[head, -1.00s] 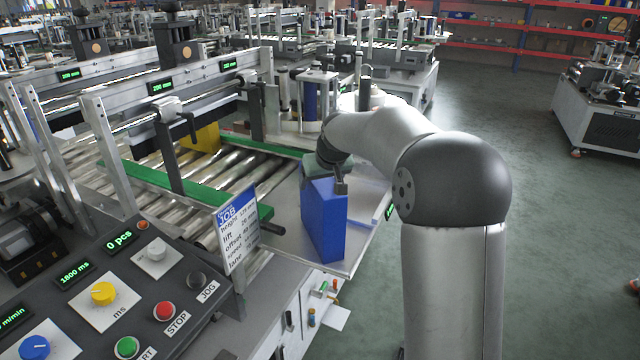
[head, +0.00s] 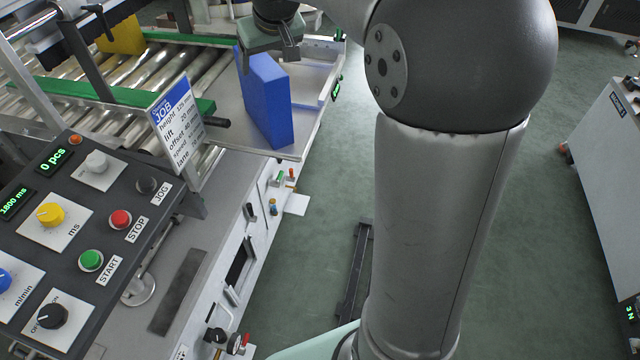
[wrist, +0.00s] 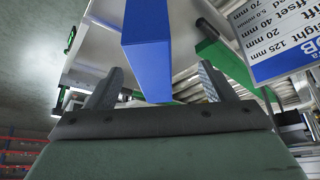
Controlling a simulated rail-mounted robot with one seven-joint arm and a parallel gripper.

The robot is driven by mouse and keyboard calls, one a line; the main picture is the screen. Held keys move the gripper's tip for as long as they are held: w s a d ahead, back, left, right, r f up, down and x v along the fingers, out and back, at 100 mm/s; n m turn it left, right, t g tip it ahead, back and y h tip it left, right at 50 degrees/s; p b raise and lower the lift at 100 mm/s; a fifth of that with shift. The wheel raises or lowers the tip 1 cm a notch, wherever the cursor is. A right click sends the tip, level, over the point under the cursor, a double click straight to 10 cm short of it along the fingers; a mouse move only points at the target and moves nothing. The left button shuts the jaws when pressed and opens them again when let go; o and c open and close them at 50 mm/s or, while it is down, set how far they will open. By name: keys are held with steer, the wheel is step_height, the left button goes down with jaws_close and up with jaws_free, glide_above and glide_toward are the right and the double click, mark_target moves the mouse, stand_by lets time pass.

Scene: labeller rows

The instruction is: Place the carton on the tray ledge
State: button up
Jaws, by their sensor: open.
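The carton is a tall blue box (head: 268,105) standing upright on the grey metal tray ledge (head: 225,118) at the end of the roller conveyor. My gripper (head: 280,48) is at the carton's upper end in the head view, partly overlapping it. In the wrist view, the two fingers (wrist: 158,85) are spread wide. The blue carton (wrist: 148,45) shows between and beyond them, with a visible gap on each side. The gripper is open and holds nothing. The far finger is partly hidden in the head view.
A white JOB card (head: 177,122) stands left of the carton. A green guide rail (head: 120,97) ends near the ledge. The control panel (head: 75,215) with buttons and knobs is at lower left. A yellow block (head: 122,36) is on the rollers. Open floor lies right of the ledge.

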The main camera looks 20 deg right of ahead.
steer(key=s+f+g, duration=0.1)
steer(key=s+f, duration=0.4)
steer(key=s, duration=0.5)
steer(key=s+f+g, duration=0.2)
steer(key=s+f, duration=0.3)
steer(key=s, duration=0.6)
steer(key=s+f+m+g, duration=0.1)
steer(key=s+f, duration=0.4)
steer(key=s, duration=0.6)
steer(key=shift+s+a+f+g+h, duration=0.15)
steer(key=shift+a+f+g+h, duration=0.15)
steer(key=shift+g, duration=0.3)
steer(key=shift+r, duration=0.1)
